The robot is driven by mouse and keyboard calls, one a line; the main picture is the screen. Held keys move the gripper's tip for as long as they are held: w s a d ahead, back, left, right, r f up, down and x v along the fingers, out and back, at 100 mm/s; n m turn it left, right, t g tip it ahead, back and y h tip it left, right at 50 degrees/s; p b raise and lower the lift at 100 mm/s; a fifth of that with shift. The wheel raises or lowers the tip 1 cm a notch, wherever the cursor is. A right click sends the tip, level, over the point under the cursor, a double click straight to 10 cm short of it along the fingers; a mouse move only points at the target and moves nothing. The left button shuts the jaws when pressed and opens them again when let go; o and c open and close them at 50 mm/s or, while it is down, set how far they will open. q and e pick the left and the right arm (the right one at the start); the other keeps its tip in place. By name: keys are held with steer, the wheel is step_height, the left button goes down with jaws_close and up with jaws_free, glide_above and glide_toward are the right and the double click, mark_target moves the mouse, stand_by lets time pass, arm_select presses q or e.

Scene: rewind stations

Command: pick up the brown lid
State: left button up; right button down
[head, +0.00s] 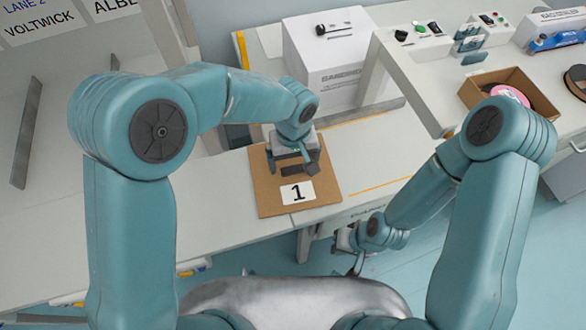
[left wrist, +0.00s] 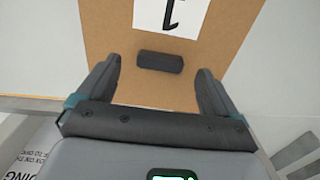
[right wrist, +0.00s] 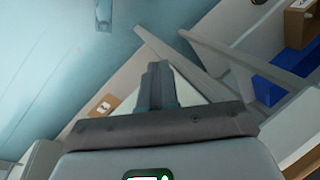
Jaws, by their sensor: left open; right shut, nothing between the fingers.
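The brown lid (head: 265,195) is a flat square panel with a white "1" label and a dark bar handle. It lies level on the pale bench in the head view. In the left wrist view the lid (left wrist: 105,30) fills the middle, with its handle (left wrist: 160,62) between and slightly beyond my finger tips. My left gripper (head: 292,163) is open above the lid, its fingers on either side of the handle without closing on it. My right gripper (head: 355,258) is low in front of the bench, away from the lid; its fingers (right wrist: 158,75) are together and empty.
A white box (head: 335,75) with a dark handle on top stands behind the lid. A side table to the right carries an open cardboard box (head: 515,80) and small devices. A divider (head: 27,130) stands at left. The bench right of the lid is clear.

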mark_target(293, 171)
arm_select(q)
steer(key=shift+f, duration=1.4)
steer(key=c, duration=1.1)
steer(key=shift+r, duration=0.1)
steer(key=shift+c, duration=0.2)
